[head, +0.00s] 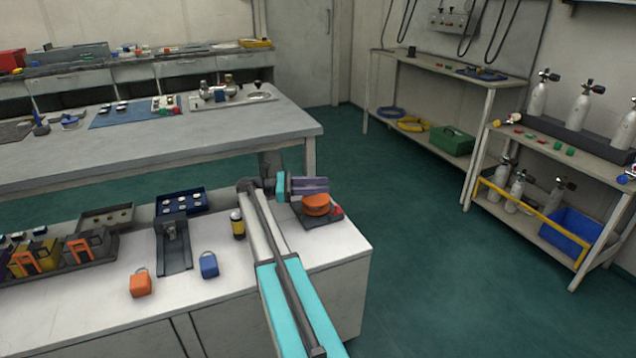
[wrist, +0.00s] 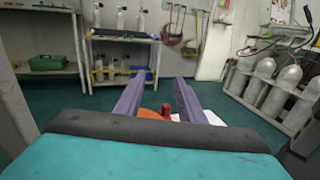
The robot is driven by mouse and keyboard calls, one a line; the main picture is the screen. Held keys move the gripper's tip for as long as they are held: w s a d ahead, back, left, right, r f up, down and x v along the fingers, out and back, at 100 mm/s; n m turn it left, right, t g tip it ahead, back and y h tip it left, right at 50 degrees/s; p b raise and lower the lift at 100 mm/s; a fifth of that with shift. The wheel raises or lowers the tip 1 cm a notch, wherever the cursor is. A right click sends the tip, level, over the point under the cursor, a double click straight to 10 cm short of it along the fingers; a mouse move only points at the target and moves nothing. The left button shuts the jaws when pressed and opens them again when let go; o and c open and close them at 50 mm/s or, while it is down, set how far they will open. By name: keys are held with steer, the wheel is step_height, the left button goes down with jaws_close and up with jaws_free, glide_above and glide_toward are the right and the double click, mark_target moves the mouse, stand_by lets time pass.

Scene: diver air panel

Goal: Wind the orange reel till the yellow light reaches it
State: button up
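The orange reel (head: 316,205) sits on a dark square base on the near white counter, by its right end. A small red part (head: 337,211) is at the base's right side. A black and yellow cylinder (head: 238,223), perhaps the yellow light, stands upright left of my arm; I see no line between it and the reel. My gripper (head: 311,185) is just above or behind the reel; contact cannot be told. In the wrist view its purple fingers (wrist: 158,92) are apart, with the reel (wrist: 150,114) partly showing low between them, its lower part hidden.
An orange block (head: 140,284) and a blue block (head: 209,265) stand on the counter's front, left of my arm. A dark stand (head: 174,250) is behind them. Right of the counter (head: 340,262) is open green floor, then a shelf with cylinders and a blue crate (head: 570,238).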

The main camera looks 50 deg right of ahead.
steer(key=s+a+r+p, duration=0.1)
steer(key=s+a, duration=0.6)
steer(key=s, duration=0.2)
steer(key=shift+a, duration=0.25)
stand_by(0.4)
